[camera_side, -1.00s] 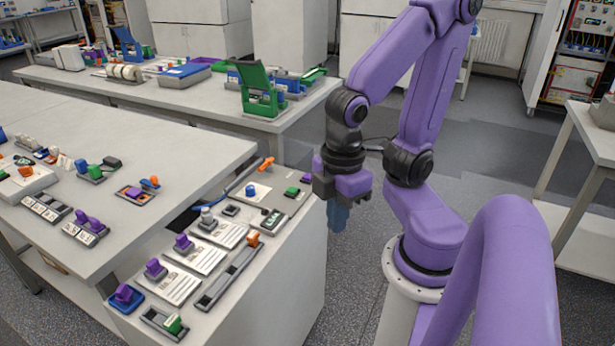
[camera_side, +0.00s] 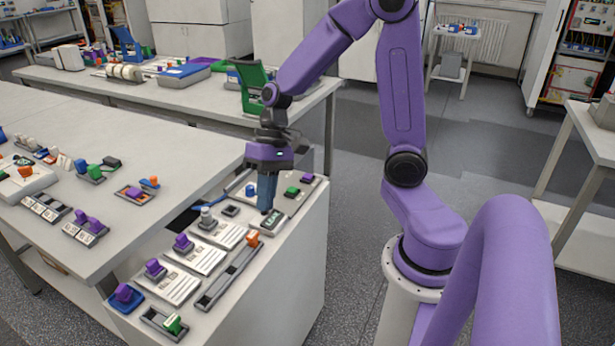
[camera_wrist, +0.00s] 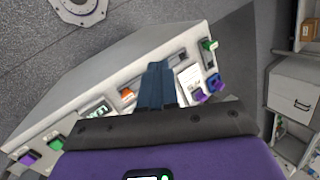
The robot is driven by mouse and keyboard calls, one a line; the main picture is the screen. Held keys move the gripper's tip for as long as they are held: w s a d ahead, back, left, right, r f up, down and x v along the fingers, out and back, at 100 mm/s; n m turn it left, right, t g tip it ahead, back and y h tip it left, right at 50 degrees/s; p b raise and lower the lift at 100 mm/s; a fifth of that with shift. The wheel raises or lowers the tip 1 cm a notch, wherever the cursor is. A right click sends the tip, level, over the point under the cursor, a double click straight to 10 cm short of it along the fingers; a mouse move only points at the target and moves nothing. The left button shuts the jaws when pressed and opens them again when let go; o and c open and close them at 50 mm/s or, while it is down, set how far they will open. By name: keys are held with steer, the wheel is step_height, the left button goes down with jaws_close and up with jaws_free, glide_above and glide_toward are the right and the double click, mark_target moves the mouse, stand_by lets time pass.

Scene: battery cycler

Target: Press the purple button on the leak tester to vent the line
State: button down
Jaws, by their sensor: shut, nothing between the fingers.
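The leak tester (camera_side: 283,207) is a long pale panel along the right edge of the near bench, with a dark "LEAK" display (camera_side: 272,222) at its near end. A green button (camera_side: 292,191) sits further along it, and the purple button (camera_side: 307,178) is at its far end. In the wrist view the purple button (camera_wrist: 28,158) is at lower left, beyond the green button (camera_wrist: 55,143). My gripper (camera_side: 265,209) is shut and empty, its blue fingers pointing down over the bench near the display. It is apart from the purple button. Fingertip height is hard to judge.
An orange lever on a grey slider (camera_side: 253,238) stands close to my fingers. The bench's right edge drops to the floor. A larger table (camera_side: 150,150) adjoins on the left.

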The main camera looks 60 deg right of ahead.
steer(key=w+d+f+m+t+y, duration=0.1)
steer(key=w+d+f+m+t, duration=0.15)
steer(key=w+d+m, duration=0.45)
steer(key=m+t+h, duration=0.5)
steer(key=m+t, duration=0.3)
steer(key=m, duration=0.7)
glide_above(310, 176)
step_height(310, 176, down, 6)
steer(key=shift+s+r+g, duration=0.1)
steer(key=shift+r+g, duration=0.1)
steer(key=shift+g, duration=0.05)
steer(key=shift+f+y, duration=0.15)
steer(key=shift+y, duration=0.15)
steer(key=shift+f, duration=4.25)
steer(key=shift+f, duration=0.2)
steer(key=shift+f, duration=0.25)
